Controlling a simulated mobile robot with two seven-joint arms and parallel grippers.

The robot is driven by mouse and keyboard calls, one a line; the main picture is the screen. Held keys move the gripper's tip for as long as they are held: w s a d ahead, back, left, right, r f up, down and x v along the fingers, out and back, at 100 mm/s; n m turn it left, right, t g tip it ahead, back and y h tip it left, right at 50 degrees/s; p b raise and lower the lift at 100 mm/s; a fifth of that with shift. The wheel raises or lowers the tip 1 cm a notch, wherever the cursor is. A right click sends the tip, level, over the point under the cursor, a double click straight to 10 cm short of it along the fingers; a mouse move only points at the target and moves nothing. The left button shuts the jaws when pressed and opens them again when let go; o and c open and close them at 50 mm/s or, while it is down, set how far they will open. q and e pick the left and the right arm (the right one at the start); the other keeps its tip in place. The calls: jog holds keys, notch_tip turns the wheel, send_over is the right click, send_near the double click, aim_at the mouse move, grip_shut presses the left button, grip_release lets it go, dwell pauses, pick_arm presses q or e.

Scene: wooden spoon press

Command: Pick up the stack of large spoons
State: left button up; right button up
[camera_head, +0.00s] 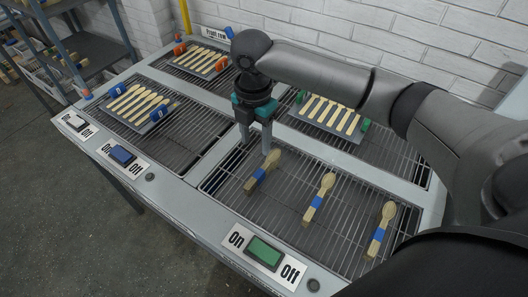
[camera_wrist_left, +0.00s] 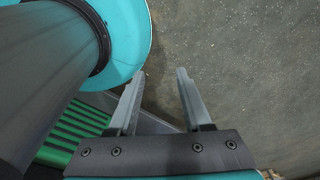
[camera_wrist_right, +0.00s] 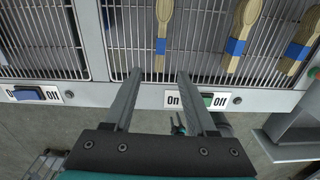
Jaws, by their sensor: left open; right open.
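Three wooden spoon stacks with blue bands lie apart on the front right grate (camera_head: 290,215): a left stack (camera_head: 262,172), a middle stack (camera_head: 319,197) and a right stack (camera_head: 380,230). The left one looks thick in the head view; I cannot tell surely which holds the large spoons. My right gripper (camera_head: 257,146) is open and empty, pointing down just behind the left stack's far end. In the right wrist view, the left stack (camera_wrist_right: 163,28) lines up between the fingers (camera_wrist_right: 159,73), with no visible grip. My left gripper (camera_wrist_left: 160,75) is open and empty over the floor.
Other grates hold spoon trays: one at left (camera_head: 138,105), one at back left (camera_head: 203,61) and one at back right (camera_head: 330,116). A green button (camera_head: 265,252) sits on the front edge. A shelf (camera_head: 90,60) stands at far left.

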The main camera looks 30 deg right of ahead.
jog(key=b, duration=0.1)
send_over(259, 173)
jog(key=f, duration=0.6)
jog(key=shift+s+a, duration=0.3)
jog(key=shift+a, duration=0.1)
notch_tip(259, 173, down, 3)
jog(key=shift+w+r+b, duration=0.1)
jog(key=shift+b, duration=0.3)
jog(key=shift+d+f, duration=0.1)
jog(key=shift+f, duration=0.8)
jog(key=f, duration=0.2)
jog(key=f+b, duration=0.1)
jog(key=f, duration=0.1)
jog(key=shift+w+d+f, duration=0.2)
jog(key=shift+f, duration=0.05)
pick_arm(q)
jog(key=s+f, duration=0.2)
jog(key=f, duration=0.1)
jog(key=shift+s+f, duration=0.1)
jog(key=shift+f, duration=0.1)
pick_arm(e)
jog(key=shift+c, duration=1.4)
pick_arm(q)
jog(key=shift+s, duration=0.25)
pick_arm(e)
grip_shut()
